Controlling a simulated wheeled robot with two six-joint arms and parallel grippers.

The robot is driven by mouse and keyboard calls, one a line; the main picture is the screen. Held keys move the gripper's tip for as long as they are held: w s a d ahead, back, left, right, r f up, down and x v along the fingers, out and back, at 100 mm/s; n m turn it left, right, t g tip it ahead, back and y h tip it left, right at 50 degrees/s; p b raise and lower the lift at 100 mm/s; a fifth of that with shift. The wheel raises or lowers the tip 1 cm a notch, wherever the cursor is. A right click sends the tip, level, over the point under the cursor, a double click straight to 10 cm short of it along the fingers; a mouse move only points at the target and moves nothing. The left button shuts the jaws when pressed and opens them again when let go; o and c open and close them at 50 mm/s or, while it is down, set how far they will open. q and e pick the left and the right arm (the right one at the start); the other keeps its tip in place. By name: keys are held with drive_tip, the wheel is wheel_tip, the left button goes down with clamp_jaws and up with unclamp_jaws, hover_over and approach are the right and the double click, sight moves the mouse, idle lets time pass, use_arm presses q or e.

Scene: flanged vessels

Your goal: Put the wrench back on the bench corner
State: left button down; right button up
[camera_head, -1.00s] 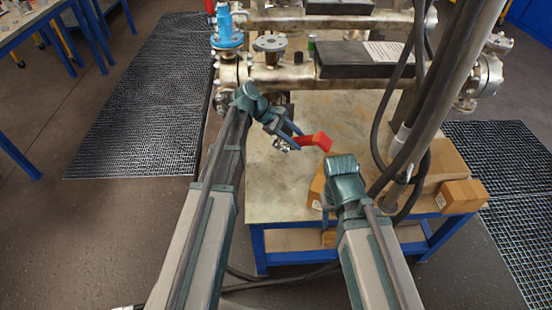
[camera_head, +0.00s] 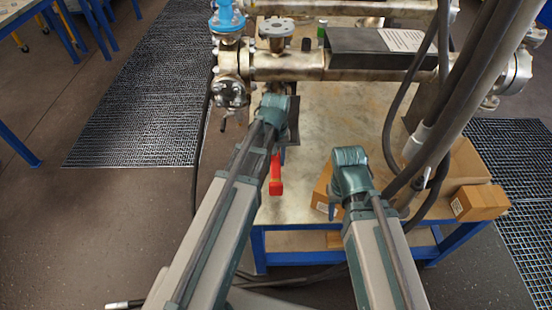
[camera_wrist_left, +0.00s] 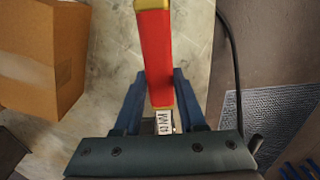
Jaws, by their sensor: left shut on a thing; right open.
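The wrench shows as a red handle (camera_head: 276,174) just above the bench's left side in the head view. In the left wrist view the red wrench (camera_wrist_left: 157,58) has a yellowish band at its top and a pale, printed part at its lower end. My left gripper (camera_wrist_left: 162,88) has its blue fingers on both sides of it and is shut on it; its fingers are mostly hidden in the head view. My right gripper (camera_head: 334,207) is open, low at the bench's front, partly hidden by its arm. The bench (camera_head: 345,125) has a pale worn top and blue legs.
Cardboard boxes (camera_head: 480,201) stand at the bench's right and front. A metal flanged pipe (camera_head: 290,66) with a blue fitting (camera_head: 227,16) runs across the back. Thick dark hoses (camera_head: 437,115) hang at the right. The bench's middle is clear.

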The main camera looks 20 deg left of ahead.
use_arm(q)
drive_tip(key=shift+f+b, duration=3.8)
drive_tip(key=shift+f, duration=0.1)
drive_tip(key=shift+f+b, duration=0.5)
drive_tip(key=shift+c, duration=2)
unclamp_jaws()
drive_tip(key=shift+r, duration=0.1)
drive_tip(key=shift+o, duration=0.2)
drive_tip(key=o, duration=0.4)
drive_tip(key=shift+c, duration=0.2)
wheel_tip(320, 180, up, 7)
drive_tip(key=p, duration=0.7)
